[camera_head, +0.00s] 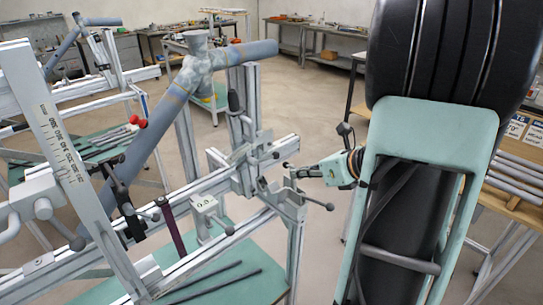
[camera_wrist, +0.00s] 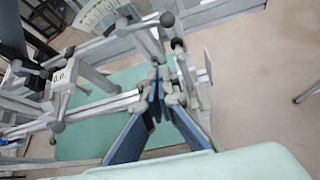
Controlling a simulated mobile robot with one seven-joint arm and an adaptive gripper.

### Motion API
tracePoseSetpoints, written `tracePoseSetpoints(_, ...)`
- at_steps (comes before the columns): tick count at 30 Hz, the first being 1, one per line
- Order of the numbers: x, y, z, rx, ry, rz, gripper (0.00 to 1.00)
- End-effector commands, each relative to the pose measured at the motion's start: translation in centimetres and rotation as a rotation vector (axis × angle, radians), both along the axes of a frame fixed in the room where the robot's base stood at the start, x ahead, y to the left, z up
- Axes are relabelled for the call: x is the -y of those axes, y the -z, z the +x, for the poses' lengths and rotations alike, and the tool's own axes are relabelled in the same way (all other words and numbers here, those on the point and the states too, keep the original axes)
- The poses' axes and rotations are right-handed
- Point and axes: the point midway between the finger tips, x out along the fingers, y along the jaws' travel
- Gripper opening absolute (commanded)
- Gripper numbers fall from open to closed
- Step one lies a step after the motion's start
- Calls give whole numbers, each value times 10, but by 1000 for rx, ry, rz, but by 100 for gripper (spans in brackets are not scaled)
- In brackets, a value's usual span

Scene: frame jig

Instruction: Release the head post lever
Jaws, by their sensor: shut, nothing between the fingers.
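The head post (camera_head: 245,125) appears to be the upright metal post under the end of the blue-grey frame tube (camera_head: 245,52). It carries clamps and several levers. A dark-handled lever (camera_head: 234,101) stands near its top, and a ball-ended lever (camera_head: 329,206) sticks out lower right; I cannot tell which one is the task's lever. My gripper (camera_head: 292,172) is just right of the post fittings, pointing left. In the wrist view my gripper (camera_wrist: 158,92) has its blue-sided fingers together and empty. A ball-ended lever (camera_wrist: 167,19) lies beyond the fingertips; contact is unclear.
A slanted scale bar (camera_head: 60,140) stands further left. A green shelf (camera_head: 225,280) with dark rods is below. Open floor (camera_wrist: 250,90) lies right of the jig.

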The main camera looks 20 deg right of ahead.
Motion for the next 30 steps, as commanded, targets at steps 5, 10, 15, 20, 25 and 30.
tracePoseSetpoints(5, 0, 1, 0, -1, 0, 0, 0)
tracePoseSetpoints(10, -1, 1, 1, 0, -1, 1, 0)
tracePoseSetpoints(15, -7, 10, 13, -2, -3, 3, 0)
tracePoseSetpoints(20, -18, 28, 36, -3, -3, 4, 0)
tracePoseSetpoints(25, -29, 48, 62, -3, -2, 3, 0)
tracePoseSetpoints(30, -34, 40, 80, 3, 0, -1, 0)
